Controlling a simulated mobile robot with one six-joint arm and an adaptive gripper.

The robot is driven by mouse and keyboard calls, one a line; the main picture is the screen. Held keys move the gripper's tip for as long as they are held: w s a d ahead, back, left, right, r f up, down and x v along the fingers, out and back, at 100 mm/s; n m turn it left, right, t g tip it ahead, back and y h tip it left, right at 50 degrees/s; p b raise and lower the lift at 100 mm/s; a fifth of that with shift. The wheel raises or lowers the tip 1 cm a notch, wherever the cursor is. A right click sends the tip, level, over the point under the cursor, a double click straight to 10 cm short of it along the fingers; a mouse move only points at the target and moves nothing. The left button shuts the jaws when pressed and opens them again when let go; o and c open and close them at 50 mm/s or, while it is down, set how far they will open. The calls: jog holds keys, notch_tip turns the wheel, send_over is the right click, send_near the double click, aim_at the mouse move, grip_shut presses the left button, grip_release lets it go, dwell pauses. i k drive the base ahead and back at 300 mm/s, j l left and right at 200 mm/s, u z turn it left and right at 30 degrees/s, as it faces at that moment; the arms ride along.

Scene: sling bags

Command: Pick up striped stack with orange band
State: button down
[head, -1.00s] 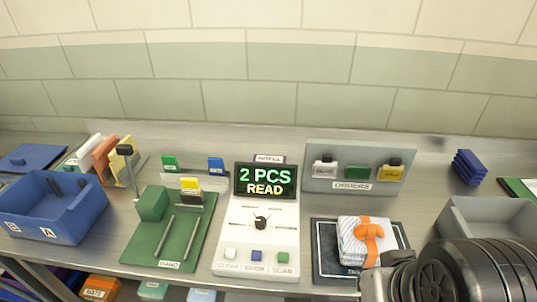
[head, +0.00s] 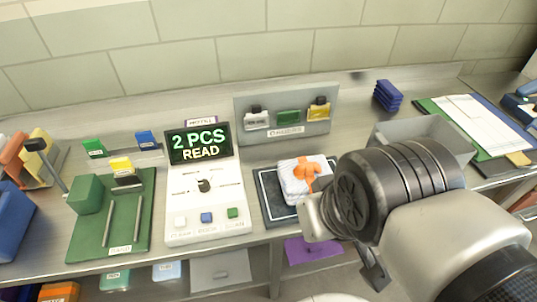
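The striped stack (head: 292,184) is a folded white cloth bundle with faint stripes and an orange band (head: 308,172) tied on top. It lies on a dark square mat (head: 270,200) in the head view, right of the white console. My arm covers the right part of the mat and comes close to the stack's lower right side. My gripper is mostly hidden behind my own arm; only a dark part (head: 373,268) shows below it, off the table's front edge. I cannot tell whether its fingers are open or shut.
A white console (head: 205,215) with a screen reading "2 PCS READ" stands left of the mat. A grey orders rack (head: 285,103) stands behind it. A grey bin (head: 425,128) sits behind my arm. A green board (head: 140,205) lies at left.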

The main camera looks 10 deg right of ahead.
aim_at(296, 176)
jog(key=j+z, duration=0.4)
jog(key=i+j+z, duration=0.1)
jog(key=j+z, duration=0.6)
jog(key=z, duration=0.15)
jog(key=k, duration=0.05)
